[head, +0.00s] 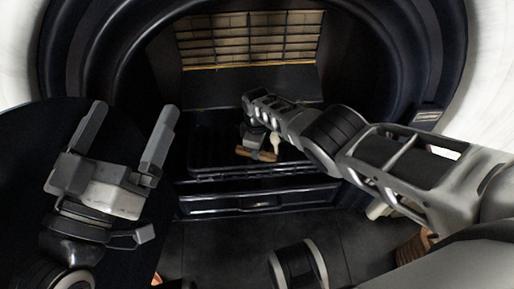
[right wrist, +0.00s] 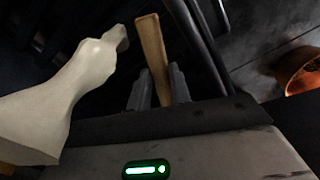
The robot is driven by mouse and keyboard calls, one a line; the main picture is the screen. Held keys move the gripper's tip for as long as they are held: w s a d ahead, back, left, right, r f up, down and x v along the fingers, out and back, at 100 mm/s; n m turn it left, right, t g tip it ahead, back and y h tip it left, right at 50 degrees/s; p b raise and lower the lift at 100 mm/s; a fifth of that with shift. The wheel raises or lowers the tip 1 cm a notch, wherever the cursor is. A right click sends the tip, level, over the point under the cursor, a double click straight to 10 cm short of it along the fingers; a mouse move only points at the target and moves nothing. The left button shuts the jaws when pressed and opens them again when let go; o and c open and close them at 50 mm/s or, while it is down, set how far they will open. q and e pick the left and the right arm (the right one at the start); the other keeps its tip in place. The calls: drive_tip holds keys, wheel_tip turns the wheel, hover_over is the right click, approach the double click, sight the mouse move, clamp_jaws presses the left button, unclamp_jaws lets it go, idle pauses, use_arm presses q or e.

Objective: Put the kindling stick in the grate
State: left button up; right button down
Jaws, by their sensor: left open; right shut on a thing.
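The kindling stick (head: 262,155) is a short light-brown piece at the grate in the head view. In the right wrist view the stick (right wrist: 152,50) stands out between the two fingers. My right gripper (head: 256,147) is shut on it, over the dark grate (head: 225,172) in the fireplace opening; its fingers show in the right wrist view (right wrist: 159,78). I cannot tell whether the stick touches the grate. My left gripper (head: 133,112) is open and empty, in front of the fireplace at the left.
A pale, cream-coloured object (head: 275,143) is beside the right gripper; it looks large in the right wrist view (right wrist: 75,85). An orange round object (right wrist: 302,70) is at the right. The dark floor (head: 235,235) before the grate looks mostly clear.

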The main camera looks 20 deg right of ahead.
drive_tip(key=shift+f, duration=0.2)
drive_tip(key=c, duration=1.3)
unclamp_jaws()
use_arm(q)
drive_tip(key=shift+r+m+h, duration=0.3)
drive_tip(key=shift+r+m, duration=0.1)
drive_tip(key=shift+r, duration=0.1)
use_arm(e)
drive_tip(key=shift+r, duration=0.3)
wheel_tip(320, 180, up, 6)
drive_tip(key=p, duration=0.5)
drive_tip(key=shift+f+p, duration=0.25)
drive_tip(key=shift+p, duration=0.1)
use_arm(q)
wheel_tip(320, 180, down, 9)
drive_tip(key=s+a+n+g+y+p, duration=0.1)
drive_tip(key=s+g+y+p, duration=0.1)
drive_tip(key=g+y+p, duration=0.3)
drive_tip(key=shift+s+a+n+g+p, duration=0.15)
drive_tip(key=shift+s+n+g+p, duration=0.15)
drive_tip(key=shift+n+g+p, duration=0.15)
use_arm(e)
wheel_tip(320, 180, up, 7)
drive_tip(key=shift+r, duration=0.1)
